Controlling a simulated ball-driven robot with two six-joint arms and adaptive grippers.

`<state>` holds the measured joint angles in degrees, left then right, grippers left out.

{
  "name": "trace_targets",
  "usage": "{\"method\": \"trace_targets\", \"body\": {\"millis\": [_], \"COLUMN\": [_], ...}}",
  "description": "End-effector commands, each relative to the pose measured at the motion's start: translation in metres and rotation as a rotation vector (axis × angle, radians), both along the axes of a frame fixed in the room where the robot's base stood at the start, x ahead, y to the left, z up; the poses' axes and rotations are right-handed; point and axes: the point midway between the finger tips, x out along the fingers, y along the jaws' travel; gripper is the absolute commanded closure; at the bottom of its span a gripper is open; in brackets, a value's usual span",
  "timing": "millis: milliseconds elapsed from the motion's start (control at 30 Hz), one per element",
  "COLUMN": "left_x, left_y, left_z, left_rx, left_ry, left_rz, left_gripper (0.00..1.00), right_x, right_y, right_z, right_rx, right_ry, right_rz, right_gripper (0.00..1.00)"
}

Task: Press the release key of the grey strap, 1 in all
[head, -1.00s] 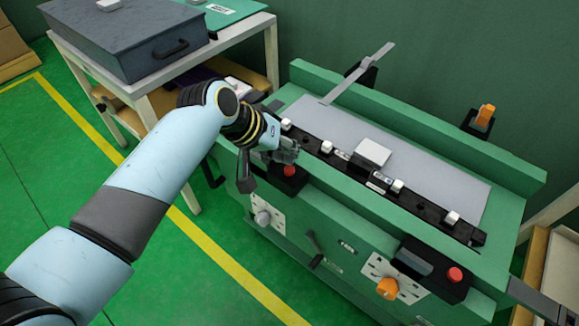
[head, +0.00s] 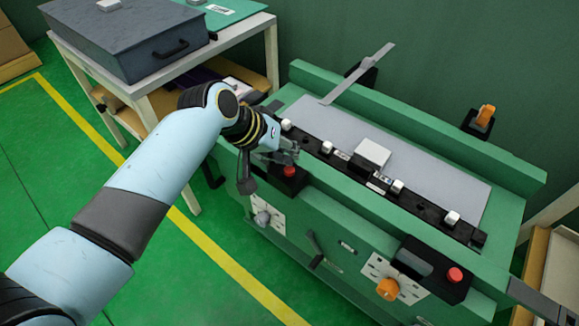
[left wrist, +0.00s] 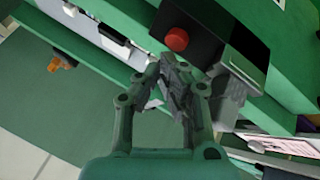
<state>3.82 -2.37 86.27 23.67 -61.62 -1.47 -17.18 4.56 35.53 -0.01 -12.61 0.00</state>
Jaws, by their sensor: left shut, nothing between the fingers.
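A flat grey strap (head: 358,74) runs slanting over the back rail of the green bench, past a dark block there. A red button (head: 289,171) sits on a black block at the bench's front left; a red button on a black block also shows in the left wrist view (left wrist: 176,39). Which strap this button belongs to I cannot tell. My left gripper (head: 291,150) is shut and empty, just above and beside that button. In the left wrist view its fingertips (left wrist: 170,70) are close below the button in the picture; contact cannot be told. My right gripper is out of view.
A black rail (head: 370,178) with several white clips runs along the grey bench plate (head: 440,190). A second red button (head: 455,274) and an orange knob (head: 387,288) are at the front right. A table with a dark case (head: 130,45) stands at the left.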

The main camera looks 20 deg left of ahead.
Motion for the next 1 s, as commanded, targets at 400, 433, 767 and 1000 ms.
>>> {"method": "trace_targets", "body": {"millis": [400,433,767,1000], "left_x": [0.0002,0.0001,0.0001,0.0001], "left_y": [0.0001,0.0001,0.0002,0.0002], "left_z": [-0.0058,-0.0058,-0.0087,-0.0115], "left_rx": [0.0,0.0,0.0,0.0], "left_ry": [0.0,0.0,0.0,0.0], "left_rz": [0.0,0.0,0.0,0.0], "left_gripper": [1.0,1.0,1.0,1.0], "right_x": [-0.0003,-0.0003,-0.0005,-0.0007], "right_y": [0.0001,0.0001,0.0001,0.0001], "right_z": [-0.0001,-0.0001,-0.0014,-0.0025], "right_rx": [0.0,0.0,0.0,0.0], "right_ry": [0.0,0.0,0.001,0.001], "right_rz": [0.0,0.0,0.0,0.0], "right_gripper": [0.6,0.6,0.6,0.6]}}
